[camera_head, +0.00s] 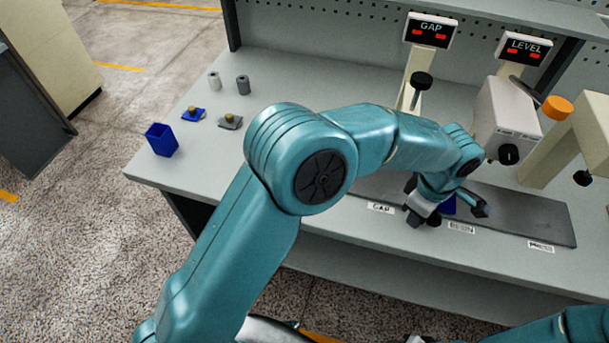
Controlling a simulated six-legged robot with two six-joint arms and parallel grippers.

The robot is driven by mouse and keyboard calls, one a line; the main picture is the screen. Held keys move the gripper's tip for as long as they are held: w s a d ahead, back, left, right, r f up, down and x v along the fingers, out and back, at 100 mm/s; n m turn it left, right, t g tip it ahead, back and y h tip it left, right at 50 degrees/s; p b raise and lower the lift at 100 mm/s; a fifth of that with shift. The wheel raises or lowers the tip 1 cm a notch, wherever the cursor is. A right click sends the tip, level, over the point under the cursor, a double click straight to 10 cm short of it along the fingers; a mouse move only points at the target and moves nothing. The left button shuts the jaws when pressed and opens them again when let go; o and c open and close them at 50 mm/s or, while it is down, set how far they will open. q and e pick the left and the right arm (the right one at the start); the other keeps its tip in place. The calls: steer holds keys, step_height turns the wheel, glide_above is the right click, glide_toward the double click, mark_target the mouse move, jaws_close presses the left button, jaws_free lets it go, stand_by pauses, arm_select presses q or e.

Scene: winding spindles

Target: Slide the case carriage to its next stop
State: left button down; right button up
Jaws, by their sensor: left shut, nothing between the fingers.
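My left gripper (428,213) is low over the dark track (535,217) along the front of the bench. It is shut with nothing held. A small blue piece (448,205) shows right beside it, partly covered by my wrist; it may be the case on the carriage. The carriage itself is mostly hidden, and I cannot tell whether my fingers touch it. Labels mark the stops: one at the left (381,208), a middle one (461,228) and one at the right (541,246). The blue piece is near the middle label. My right gripper is not in view.
GAP (430,31) and LEVEL (524,48) displays with red marks stand behind the track. A white head with a black knob (508,154) and an orange-capped post (557,108) rise near the track. A blue bin (161,140) and small parts sit at the bench's left.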

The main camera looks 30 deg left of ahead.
mark_target(448, 232)
arm_select(q)
steer(key=shift+w+d+r+p, duration=0.1)
steer(key=shift+w+d+p, duration=0.15)
steer(key=shift+d+p, duration=0.55)
steer(key=shift+w+d+f+p, duration=0.1)
steer(key=shift+w+d+p, duration=0.2)
steer(key=shift+d, duration=1.05)
steer(key=shift+w+d+r+p, duration=0.1)
steer(key=shift+w+d+p, duration=0.3)
steer(key=shift+d, duration=0.65)
steer(key=shift+d+p, duration=0.35)
steer(key=shift+d, duration=0.2)
steer(key=r+p, duration=0.1)
steer(key=r, duration=0.1)
steer(key=r+p, duration=0.1)
steer(key=r, duration=0.1)
steer(key=a+r+p, duration=0.1)
steer(key=r+p, duration=0.1)
steer(key=shift+s+a+r, duration=0.1)
steer(key=shift+s+r, duration=0.1)
steer(key=shift+r, duration=0.2)
